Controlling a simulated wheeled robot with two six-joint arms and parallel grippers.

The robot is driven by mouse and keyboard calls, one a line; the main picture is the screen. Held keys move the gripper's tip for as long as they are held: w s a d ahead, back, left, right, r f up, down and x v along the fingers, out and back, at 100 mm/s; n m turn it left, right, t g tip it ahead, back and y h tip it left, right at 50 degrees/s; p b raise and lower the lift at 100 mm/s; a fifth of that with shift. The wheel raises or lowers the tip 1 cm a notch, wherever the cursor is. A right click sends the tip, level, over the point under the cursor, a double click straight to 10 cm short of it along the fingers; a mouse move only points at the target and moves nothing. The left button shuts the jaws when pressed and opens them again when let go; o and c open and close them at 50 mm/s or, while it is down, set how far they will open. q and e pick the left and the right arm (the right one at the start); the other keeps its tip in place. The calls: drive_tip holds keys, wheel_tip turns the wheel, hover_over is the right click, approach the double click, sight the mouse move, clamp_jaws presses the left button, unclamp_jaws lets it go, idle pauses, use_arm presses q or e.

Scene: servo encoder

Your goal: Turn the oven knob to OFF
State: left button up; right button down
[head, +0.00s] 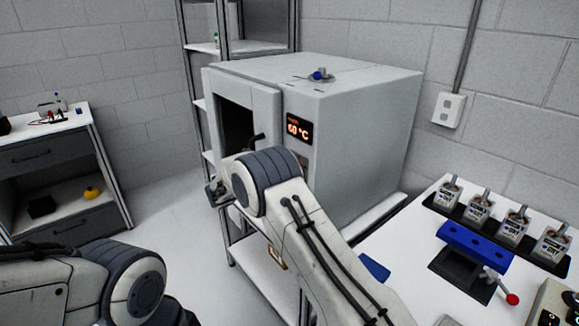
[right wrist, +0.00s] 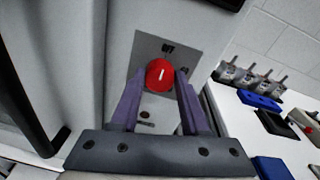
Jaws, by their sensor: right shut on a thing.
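The grey oven (head: 360,130) stands on a rack, its lit display (head: 299,129) reading about 60 °C. In the right wrist view the round red knob (right wrist: 160,75) sits on a grey plate (right wrist: 180,55) on the oven front. A short white mark on the knob points up, tilted slightly right. Small labels above and right of it are too blurred to read surely. My right gripper (right wrist: 160,77) is shut on the knob, one purple finger on each side. In the head view my right forearm hides the knob and gripper. My left gripper is out of view; only my left arm shows.
The oven door (head: 250,100) with its dark window is at the left of its front. A white bench (head: 430,285) at right holds a blue block (head: 475,243), several labelled containers (head: 480,205) and a red-tipped lever (head: 511,299). A drawer cabinet (head: 60,160) stands far left.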

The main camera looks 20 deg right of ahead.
drive_tip(key=shift+f, duration=0.1)
idle(0.3)
drive_tip(key=shift+c, duration=1.9)
unclamp_jaws()
drive_tip(key=shift+a, duration=0.1)
drive_tip(key=b+v, duration=0.2)
drive_tip(key=v, duration=0.8)
drive_tip(key=shift+s+a, duration=0.15)
drive_tip(key=s+a+m+g+y, duration=0.2)
drive_tip(key=s+m+y, duration=0.3)
drive_tip(key=s, duration=0.9)
drive_tip(key=s+a+f+m+g+y+p, duration=0.1)
drive_tip(key=s+a+m+y, duration=0.4)
drive_tip(key=s, duration=0.9)
drive_tip(key=s+a+f+m+g+y, duration=0.1)
drive_tip(key=s+a+m+g+y, duration=0.2)
drive_tip(key=s, duration=1.1)
drive_tip(key=m+y, duration=0.3)
drive_tip(key=m, duration=0.1)
drive_tip(key=shift+a+m+y+p, duration=0.3)
drive_tip(key=shift+p, duration=0.05)
